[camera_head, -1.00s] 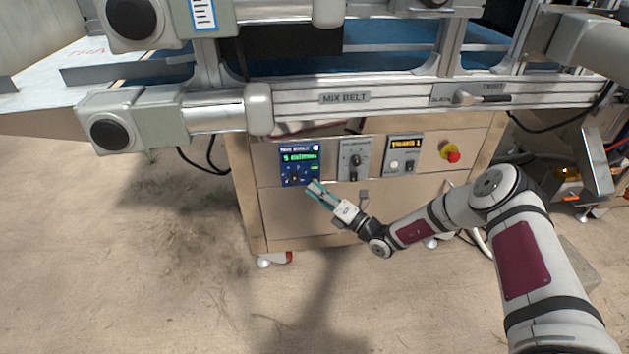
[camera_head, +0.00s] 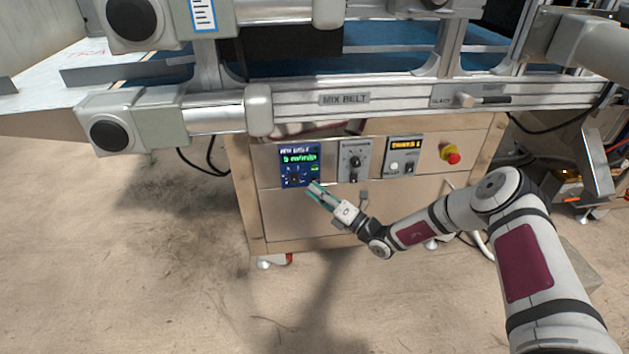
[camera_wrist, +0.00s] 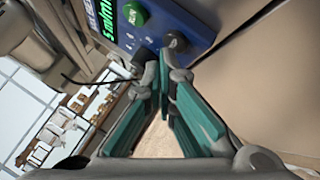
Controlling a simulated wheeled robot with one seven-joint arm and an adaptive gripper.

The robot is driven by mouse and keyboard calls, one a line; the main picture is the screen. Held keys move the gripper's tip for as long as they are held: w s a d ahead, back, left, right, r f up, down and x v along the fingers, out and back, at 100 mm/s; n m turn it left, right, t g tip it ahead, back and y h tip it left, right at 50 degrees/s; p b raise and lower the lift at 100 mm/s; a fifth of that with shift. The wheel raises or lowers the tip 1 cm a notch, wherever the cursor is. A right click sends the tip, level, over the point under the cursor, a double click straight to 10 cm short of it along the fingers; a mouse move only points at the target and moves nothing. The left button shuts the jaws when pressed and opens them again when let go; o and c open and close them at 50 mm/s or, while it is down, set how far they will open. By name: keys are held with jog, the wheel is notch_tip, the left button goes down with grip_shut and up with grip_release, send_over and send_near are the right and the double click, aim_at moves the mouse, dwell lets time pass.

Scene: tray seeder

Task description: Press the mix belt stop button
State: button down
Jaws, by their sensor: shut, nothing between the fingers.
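The blue control panel (camera_head: 291,179) with a lit green display is on the left of the metal cabinet front, below the MIX BELT label (camera_head: 345,98). In the wrist view the panel (camera_wrist: 190,18) shows a green button (camera_wrist: 136,14) and a dark round button (camera_wrist: 174,41) near its corner. Its lettering is not readable, so I cannot confirm it is the stop button. My gripper (camera_wrist: 163,62) is shut and empty, its teal fingertips right by the dark button; touching or just apart, I cannot tell. In the head view my gripper (camera_head: 311,186) is at the panel's lower right corner.
Right of the panel are a grey plate with a black knob (camera_head: 354,161), another module with a yellow display (camera_head: 405,143) and a red emergency button (camera_head: 453,158). The conveyor frame (camera_head: 400,94) overhangs the cabinet. The floor to the left is clear.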

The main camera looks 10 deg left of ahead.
jog(key=shift+s+d, duration=0.1)
jog(key=shift+s, duration=0.15)
jog(key=s+d+p, duration=0.1)
jog(key=s+p, duration=0.2)
jog(key=s, duration=0.2)
jog(key=shift+s+d+p, duration=0.3)
jog(key=shift+s+p, duration=0.1)
jog(key=shift+r, duration=0.1)
dwell(0.7)
